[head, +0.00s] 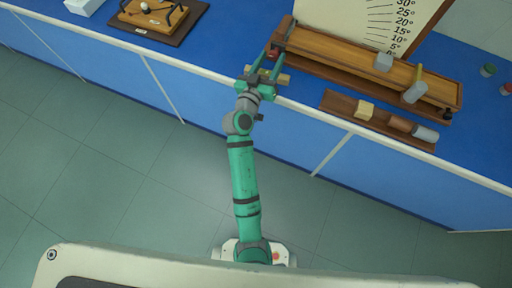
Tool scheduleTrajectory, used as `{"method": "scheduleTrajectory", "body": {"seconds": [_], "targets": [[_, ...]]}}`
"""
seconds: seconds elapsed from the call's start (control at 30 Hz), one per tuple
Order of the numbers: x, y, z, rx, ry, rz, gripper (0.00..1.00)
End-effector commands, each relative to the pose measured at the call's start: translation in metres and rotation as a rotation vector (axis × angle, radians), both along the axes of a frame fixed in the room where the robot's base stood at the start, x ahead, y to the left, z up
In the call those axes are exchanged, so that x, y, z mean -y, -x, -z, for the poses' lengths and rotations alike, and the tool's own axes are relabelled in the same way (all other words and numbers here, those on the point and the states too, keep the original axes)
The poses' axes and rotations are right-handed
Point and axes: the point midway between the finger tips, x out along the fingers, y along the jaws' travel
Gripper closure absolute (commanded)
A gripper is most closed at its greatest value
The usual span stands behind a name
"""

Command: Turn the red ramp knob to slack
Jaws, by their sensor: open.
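The red ramp knob (273,53) is small and sits at the left end of the long wooden ramp (332,64) on the blue bench. My gripper (268,62) is open at the bench's front edge, with its fingers pointing at the knob. The knob appears at or just beyond the fingertips, roughly between them. I cannot tell whether they touch it. The knob's pointer or marking is too small to read. A white angle board (375,22) with degree marks stands behind the ramp.
In front lies a wooden tray (340,103) with several blocks. A dark board with a wooden device (152,14) is at upper left. Bench between is clear. Small green (488,70) and red (507,89) items are at right.

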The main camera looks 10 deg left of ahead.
Motion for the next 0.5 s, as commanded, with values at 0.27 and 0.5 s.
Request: {"method": "scheduleTrajectory", "body": {"seconds": [0.27,0.5], "targets": [[0.0,0.001,-0.001,0.082,-0.249,-0.001,0.56],[-0.013,0.043,0.0,0.078,-0.238,-0.002,0.56]]}}
